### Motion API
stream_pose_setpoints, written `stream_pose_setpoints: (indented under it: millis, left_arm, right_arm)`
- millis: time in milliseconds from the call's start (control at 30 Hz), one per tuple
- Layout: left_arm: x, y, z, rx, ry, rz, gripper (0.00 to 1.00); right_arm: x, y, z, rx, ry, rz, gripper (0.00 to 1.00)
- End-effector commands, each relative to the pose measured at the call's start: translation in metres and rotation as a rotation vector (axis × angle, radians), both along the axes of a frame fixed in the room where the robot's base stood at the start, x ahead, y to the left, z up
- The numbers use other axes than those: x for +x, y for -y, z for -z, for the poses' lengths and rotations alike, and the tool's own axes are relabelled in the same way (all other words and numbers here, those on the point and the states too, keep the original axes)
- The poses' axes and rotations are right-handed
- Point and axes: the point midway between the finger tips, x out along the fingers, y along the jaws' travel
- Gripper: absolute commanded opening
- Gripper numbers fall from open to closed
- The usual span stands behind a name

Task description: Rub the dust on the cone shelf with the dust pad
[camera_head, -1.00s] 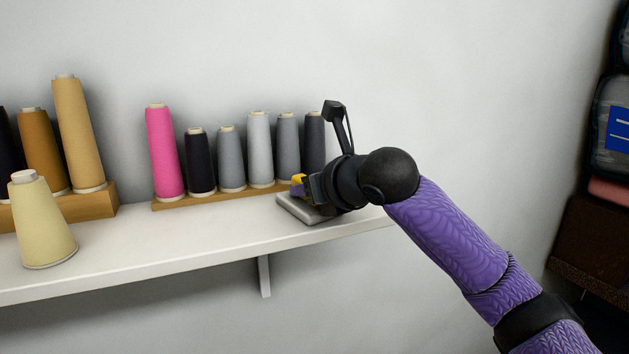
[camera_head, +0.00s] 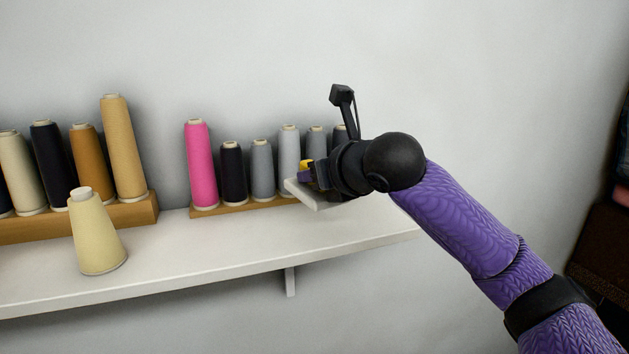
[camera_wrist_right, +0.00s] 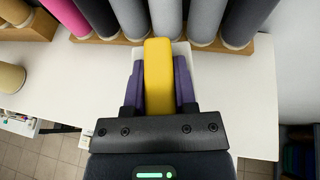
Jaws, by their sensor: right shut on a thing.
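The white cone shelf (camera_head: 200,246) runs along the wall, and I make out no distinct dust on it. The dust pad (camera_head: 318,197) is a pale flat slab with a yellow handle (camera_wrist_right: 165,78). My right gripper (camera_head: 308,174) is shut on the handle, with its purple fingers on both sides in the wrist view. The pad looks tilted and raised off the shelf, in front of the grey cones near the right end. The gripper hides part of the pad. My left gripper is not in view.
A cream cone (camera_head: 97,240) stands alone near the front edge at left. A pink cone (camera_head: 202,165) and several dark and grey cones stand on a wooden base (camera_head: 235,205) at the back. More cones stand on another base (camera_head: 130,212). The front middle is clear.

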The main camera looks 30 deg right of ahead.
Motion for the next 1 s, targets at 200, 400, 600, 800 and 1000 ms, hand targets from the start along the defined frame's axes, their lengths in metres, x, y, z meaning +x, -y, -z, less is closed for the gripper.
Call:
stream_pose_setpoints:
  millis: [200,400,600,800,1000]
  left_arm:
    - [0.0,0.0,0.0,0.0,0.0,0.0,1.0]
    - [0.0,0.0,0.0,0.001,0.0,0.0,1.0]
    - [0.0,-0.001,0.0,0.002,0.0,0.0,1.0]
    - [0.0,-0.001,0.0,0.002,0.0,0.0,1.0]
    - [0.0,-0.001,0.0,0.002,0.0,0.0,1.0]
  right_arm:
    - [-0.007,0.004,-0.02,0.0,0.003,0.012,0.0]
    - [-0.01,0.005,-0.027,0.0,0.001,0.017,0.0]
    - [-0.01,0.005,-0.027,0.0,0.0,0.017,0.0]
    - [-0.01,0.005,-0.027,0.0,0.0,0.017,0.0]
    - [-0.01,0.005,-0.027,0.001,0.0,0.017,0.0]
